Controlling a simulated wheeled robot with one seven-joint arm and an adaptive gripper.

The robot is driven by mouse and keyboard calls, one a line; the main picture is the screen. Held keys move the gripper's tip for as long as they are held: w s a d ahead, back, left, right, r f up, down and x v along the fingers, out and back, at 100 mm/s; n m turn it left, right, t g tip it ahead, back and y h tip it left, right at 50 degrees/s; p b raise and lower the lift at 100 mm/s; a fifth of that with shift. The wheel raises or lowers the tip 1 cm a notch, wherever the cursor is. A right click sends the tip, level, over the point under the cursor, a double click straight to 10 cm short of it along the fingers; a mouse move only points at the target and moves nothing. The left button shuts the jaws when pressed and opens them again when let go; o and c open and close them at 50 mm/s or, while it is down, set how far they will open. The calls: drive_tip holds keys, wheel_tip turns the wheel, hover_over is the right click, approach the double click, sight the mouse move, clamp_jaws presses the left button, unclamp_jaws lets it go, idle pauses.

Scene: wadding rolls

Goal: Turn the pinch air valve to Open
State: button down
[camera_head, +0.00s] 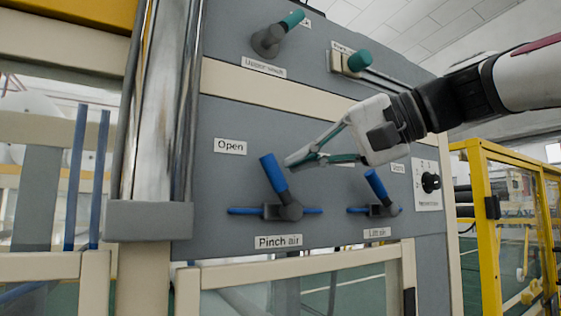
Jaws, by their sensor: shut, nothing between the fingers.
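The pinch air valve (289,210) is on the grey panel above its "Pinch air" label (278,241). Its blue handle (273,173) points up and slightly left from the hub, with a blue pipe running out on both sides. The "Open" label (230,146) is to the upper left of the handle. My gripper (290,161) comes in from the right, shut and empty. Its fingertips are just right of the handle's upper part in the picture; whether they touch it I cannot tell.
A second blue-handled valve (376,187) is to the right, below my gripper. A rotary knob (431,182) is at the right. A shiny vertical column (160,110) stands left of the panel.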

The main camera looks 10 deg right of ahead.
drive_tip(key=shift+s+a+n+h, duration=0.3)
drive_tip(key=shift+a+n, duration=0.1)
drive_tip(key=shift+a, duration=0.35)
drive_tip(key=shift+a, duration=0.1)
drive_tip(key=shift+r, duration=0.15)
